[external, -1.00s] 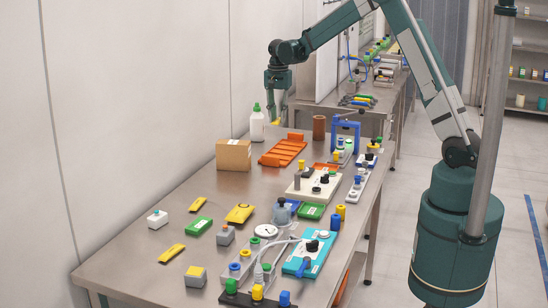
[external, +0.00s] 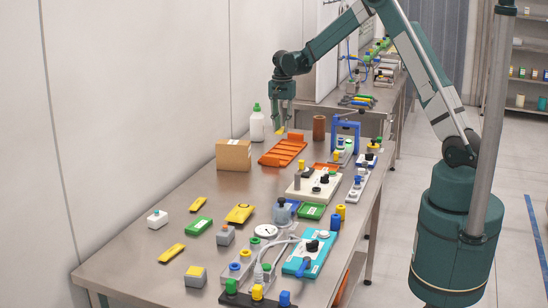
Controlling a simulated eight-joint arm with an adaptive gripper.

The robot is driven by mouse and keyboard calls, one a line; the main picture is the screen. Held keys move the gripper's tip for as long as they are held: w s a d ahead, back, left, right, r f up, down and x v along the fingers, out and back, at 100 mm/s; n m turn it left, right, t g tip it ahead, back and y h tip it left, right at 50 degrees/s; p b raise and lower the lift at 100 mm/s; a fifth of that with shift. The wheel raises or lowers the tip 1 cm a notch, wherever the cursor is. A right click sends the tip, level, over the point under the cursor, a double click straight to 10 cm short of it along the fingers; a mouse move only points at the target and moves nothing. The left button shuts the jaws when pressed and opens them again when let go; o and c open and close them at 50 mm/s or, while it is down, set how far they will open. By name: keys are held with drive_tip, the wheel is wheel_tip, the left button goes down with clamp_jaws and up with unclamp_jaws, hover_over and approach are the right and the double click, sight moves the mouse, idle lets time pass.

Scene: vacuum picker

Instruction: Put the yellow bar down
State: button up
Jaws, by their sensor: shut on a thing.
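My gripper (external: 281,123) points down near the far end of the steel table. It is shut on the yellow bar (external: 280,131), of which only a small yellow piece shows below the fingertips. The bar appears just behind or above the far left edge of the orange tray (external: 283,152). I cannot tell whether the bar touches the table or hangs above it.
A white bottle with a green cap (external: 257,123) stands left of my gripper. A cardboard box (external: 233,155) is nearer the camera. A brown cylinder (external: 319,128) and a blue frame (external: 346,132) stand to the right. Several small parts cover the near table (external: 130,258).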

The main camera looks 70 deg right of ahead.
drive_tip(key=shift+f, duration=3.1)
drive_tip(key=shift+f, duration=1.85)
drive_tip(key=shift+f, duration=0.2)
drive_tip(key=o, duration=0.9)
drive_tip(key=shift+c, duration=0.2)
drive_tip(key=shift+r, duration=0.15)
wheel_tip(320, 180, up, 12)
drive_tip(key=shift+r, duration=0.1)
